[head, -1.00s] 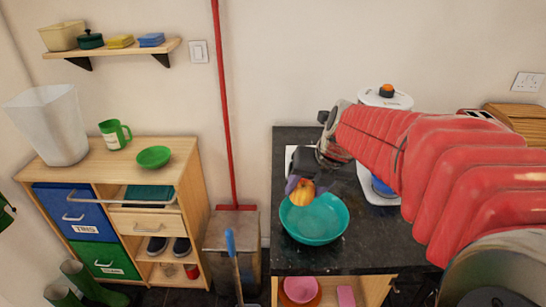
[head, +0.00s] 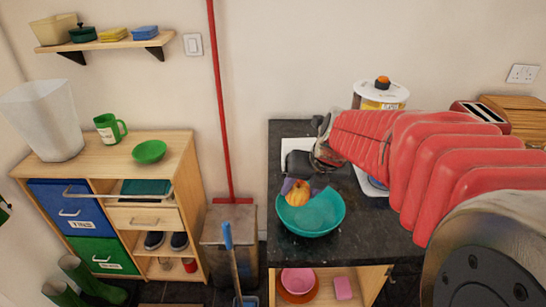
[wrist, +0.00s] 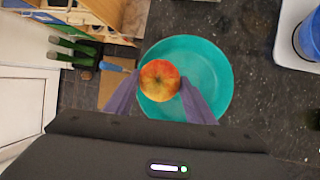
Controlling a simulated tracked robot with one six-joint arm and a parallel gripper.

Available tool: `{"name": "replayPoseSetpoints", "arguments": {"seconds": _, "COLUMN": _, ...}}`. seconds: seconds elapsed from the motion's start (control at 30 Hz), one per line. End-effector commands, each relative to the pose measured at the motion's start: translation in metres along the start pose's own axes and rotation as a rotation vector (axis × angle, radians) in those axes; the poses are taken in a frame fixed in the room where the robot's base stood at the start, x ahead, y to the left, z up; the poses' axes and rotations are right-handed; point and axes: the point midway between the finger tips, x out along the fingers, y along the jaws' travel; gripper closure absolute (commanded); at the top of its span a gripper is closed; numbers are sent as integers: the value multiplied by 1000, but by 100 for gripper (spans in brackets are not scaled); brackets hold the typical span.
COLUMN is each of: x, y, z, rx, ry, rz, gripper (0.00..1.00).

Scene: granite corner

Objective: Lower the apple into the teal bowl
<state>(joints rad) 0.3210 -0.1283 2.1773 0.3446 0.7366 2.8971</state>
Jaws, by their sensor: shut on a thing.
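The apple (wrist: 160,81) is red and yellow and sits between the two purple-grey fingers of my gripper (wrist: 160,92), which is shut on it. In the head view the apple (head: 298,193) shows at the back left of the teal bowl (head: 312,219), and my gripper (head: 298,187) is partly hidden. In the wrist view the teal bowl (wrist: 212,82) lies behind the apple, which overlaps its left part. The bowl stands on the dark granite counter near its front edge. I cannot tell whether the apple touches the bowl.
The dark counter (head: 380,238) has free room right of the bowl. A white canister (head: 378,95), a toaster (head: 478,114) and a wooden box (head: 515,115) stand at the back. A green bowl (head: 149,151) and a green mug (head: 110,128) stand on the left cabinet.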

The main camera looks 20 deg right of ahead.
Motion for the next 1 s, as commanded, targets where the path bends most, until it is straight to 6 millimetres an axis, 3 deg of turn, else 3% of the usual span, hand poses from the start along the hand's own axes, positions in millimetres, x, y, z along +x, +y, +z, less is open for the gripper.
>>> {"name": "replayPoseSetpoints", "arguments": {"seconds": 1.0, "x": 24, "y": -6, "z": -10, "rx": 0, "ry": 0, "rz": 0, "gripper": 75}}
